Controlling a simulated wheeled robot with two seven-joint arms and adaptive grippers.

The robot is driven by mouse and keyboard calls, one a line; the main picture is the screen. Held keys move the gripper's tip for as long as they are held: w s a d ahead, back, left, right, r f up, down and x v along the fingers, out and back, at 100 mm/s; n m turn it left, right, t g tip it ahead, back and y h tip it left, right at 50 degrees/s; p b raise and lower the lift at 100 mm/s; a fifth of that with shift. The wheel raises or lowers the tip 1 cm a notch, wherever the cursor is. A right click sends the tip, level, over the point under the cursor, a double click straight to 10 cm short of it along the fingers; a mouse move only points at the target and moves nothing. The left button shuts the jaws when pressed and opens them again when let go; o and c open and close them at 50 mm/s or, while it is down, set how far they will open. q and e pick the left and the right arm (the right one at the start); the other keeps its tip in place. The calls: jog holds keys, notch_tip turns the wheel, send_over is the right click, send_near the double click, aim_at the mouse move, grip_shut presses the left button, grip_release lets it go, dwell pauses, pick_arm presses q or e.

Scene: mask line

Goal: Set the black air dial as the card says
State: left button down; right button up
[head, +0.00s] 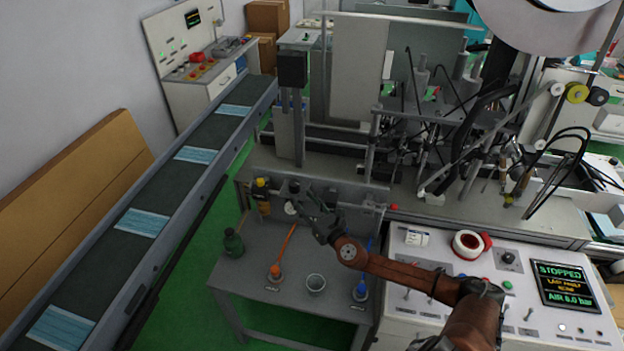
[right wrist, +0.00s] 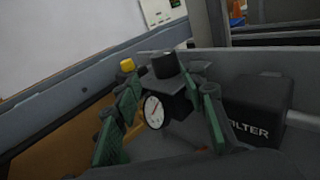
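The black air dial (right wrist: 166,64) is a round knob on top of a dark regulator block. A round white gauge (right wrist: 153,110) with a red needle sits on the block's front. The head view shows the dial small (head: 294,186), with the gauge (head: 290,208) below it. My right gripper (head: 306,200) is at the regulator. In the right wrist view its green fingers (right wrist: 162,80) are apart, one on each side of the dial and block, with gaps beside the knob. No card with readable text shows. My left gripper is not in view.
A black box marked "FILTER" (right wrist: 258,108) stands beside the regulator. A yellow-topped part (head: 262,190) is on its left. A screen (head: 566,286) reads "STOPPED" and an air pressure.

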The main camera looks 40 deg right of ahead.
aim_at(297, 189)
jog(key=shift+o, duration=0.8)
jog(key=shift+w+d, duration=0.2)
jog(key=shift+w, duration=0.15)
jog(key=w, duration=0.5)
jog(key=shift+w+d, duration=0.3)
jog(key=shift+d, duration=0.1)
jog(key=shift+w, duration=0.7)
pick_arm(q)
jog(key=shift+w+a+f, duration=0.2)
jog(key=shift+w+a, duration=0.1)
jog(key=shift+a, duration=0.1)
pick_arm(e)
jog(key=shift+c, duration=0.3)
